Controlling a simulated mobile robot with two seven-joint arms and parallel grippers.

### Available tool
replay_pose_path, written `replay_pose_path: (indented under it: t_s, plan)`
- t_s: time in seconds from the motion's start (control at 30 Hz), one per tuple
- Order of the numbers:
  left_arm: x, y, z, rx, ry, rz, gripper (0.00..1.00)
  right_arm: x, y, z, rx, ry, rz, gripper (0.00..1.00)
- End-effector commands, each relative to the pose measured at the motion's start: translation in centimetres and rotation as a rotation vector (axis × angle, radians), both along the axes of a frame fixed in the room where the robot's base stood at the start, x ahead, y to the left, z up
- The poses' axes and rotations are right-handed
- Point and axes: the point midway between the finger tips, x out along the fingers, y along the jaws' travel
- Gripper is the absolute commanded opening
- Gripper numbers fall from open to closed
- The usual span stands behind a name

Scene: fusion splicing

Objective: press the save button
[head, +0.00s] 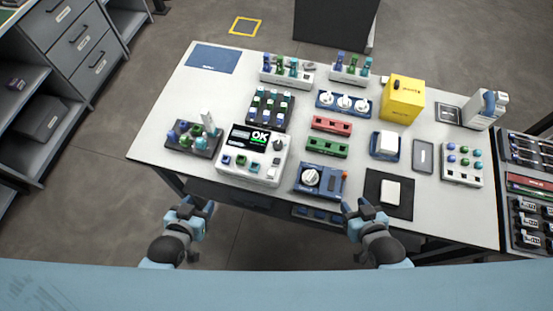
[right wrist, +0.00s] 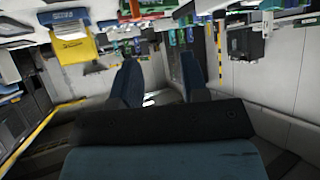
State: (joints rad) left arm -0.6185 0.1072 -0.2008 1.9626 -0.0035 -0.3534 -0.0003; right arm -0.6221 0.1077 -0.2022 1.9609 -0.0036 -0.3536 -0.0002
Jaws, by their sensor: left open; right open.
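A white splicer-like device (head: 252,155) stands at the front left of the table. Its dark screen (head: 249,138) shows "OK" with a green bar. Several coloured buttons or knobs sit along its front face; I cannot read which one is the save button. My left gripper (head: 197,207) is open and empty in front of the table edge, below and left of the device. My right gripper (head: 357,207) is open and empty in front of the table edge, to the right of the device. Its two fingers also show in the right wrist view (right wrist: 160,85).
A blue unit with a white dial (head: 311,178) stands right of the device. A rack of coloured items (head: 187,141) stands at its left. Green (head: 327,147) and red (head: 331,125) blocks, a yellow box (head: 402,99) and a black mat (head: 378,193) lie further right.

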Motion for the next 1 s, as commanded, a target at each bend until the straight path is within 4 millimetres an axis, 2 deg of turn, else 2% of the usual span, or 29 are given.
replay_pose_path:
  t_s: [0.03,0.17,1.0]
  plan:
    - [-0.04,-0.03,0.0,-0.001,0.0,-0.001,0.54,0.0,0.01,0.01,0.0,0.0,0.0,0.29]
    - [-0.2,-0.1,-0.05,-0.001,0.002,-0.001,0.54,0.0,0.01,0.02,0.0,-0.001,0.0,0.0]
    - [-0.23,-0.05,-0.15,0.0,0.004,-0.002,0.54,0.04,0.0,0.11,0.0,-0.002,0.0,0.0]
